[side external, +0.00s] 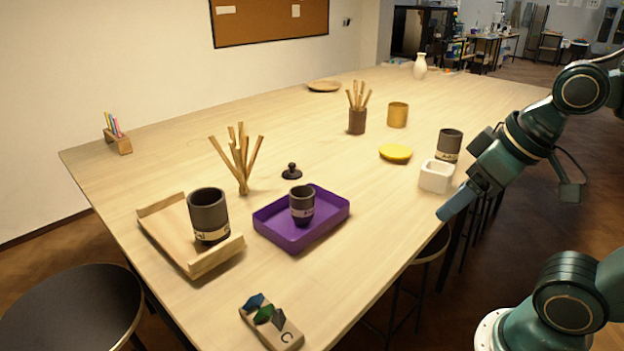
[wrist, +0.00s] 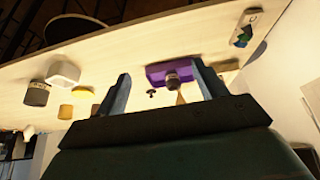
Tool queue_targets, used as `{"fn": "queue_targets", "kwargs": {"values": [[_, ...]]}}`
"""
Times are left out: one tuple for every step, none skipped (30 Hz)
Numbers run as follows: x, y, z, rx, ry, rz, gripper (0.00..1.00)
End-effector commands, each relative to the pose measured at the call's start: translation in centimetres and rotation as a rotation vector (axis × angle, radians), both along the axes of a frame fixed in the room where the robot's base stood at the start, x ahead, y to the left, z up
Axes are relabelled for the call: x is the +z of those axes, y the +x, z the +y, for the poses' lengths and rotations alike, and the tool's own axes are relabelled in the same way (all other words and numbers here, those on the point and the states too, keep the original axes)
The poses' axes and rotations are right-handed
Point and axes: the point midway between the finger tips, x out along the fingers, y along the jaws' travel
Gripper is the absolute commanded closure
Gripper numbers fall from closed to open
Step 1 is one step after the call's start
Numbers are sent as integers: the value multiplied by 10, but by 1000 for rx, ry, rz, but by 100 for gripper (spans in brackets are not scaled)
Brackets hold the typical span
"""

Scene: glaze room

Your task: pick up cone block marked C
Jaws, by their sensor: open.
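The cone block marked C (side external: 271,320) is a small tan wooden block with a black C. It lies at the near end of the table, with blue, green and dark cone pieces on it. In the wrist view the block (wrist: 243,27) shows small at the upper right, beyond the fingers. My gripper (side external: 446,211) is over the table's right edge, well apart from the block. In the wrist view my gripper (wrist: 162,82) has its two blue fingers spread, with nothing held between them.
A purple tray (side external: 334,218) with a dark cup (side external: 302,206) and a wooden tray (side external: 167,237) with a larger dark cup (side external: 209,216) stand behind the block. A white square pot (side external: 435,177) stands near my gripper. Stools (side external: 75,310) flank the table.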

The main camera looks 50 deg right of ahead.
Motion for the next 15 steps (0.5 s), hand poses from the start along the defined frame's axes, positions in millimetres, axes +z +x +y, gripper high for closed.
{"fn": "queue_targets", "kwargs": {"values": [[0, 0, 0, 0, 0, 1, 29], [0, 1, 0, 0, 1, 2, 29], [1, 2, 1, 1, 2, 3, 29], [2, 3, 1, 1, 4, 5, 29], [2, 4, 2, 1, 5, 8, 29], [3, 6, 3, 3, 8, 14, 29], [4, 8, 4, 3, 10, 19, 29], [5, 11, 6, 3, 13, 24, 29], [7, 15, 8, 4, 17, 33, 29], [8, 18, 10, 5, 21, 41, 29], [9, 21, 12, 6, 25, 50, 29], [11, 27, 15, 5, 30, 61, 29], [13, 31, 17, 6, 34, 70, 29], [14, 36, 20, 6, 39, 80, 29], [16, 42, 24, 7, 44, 94, 29]]}}
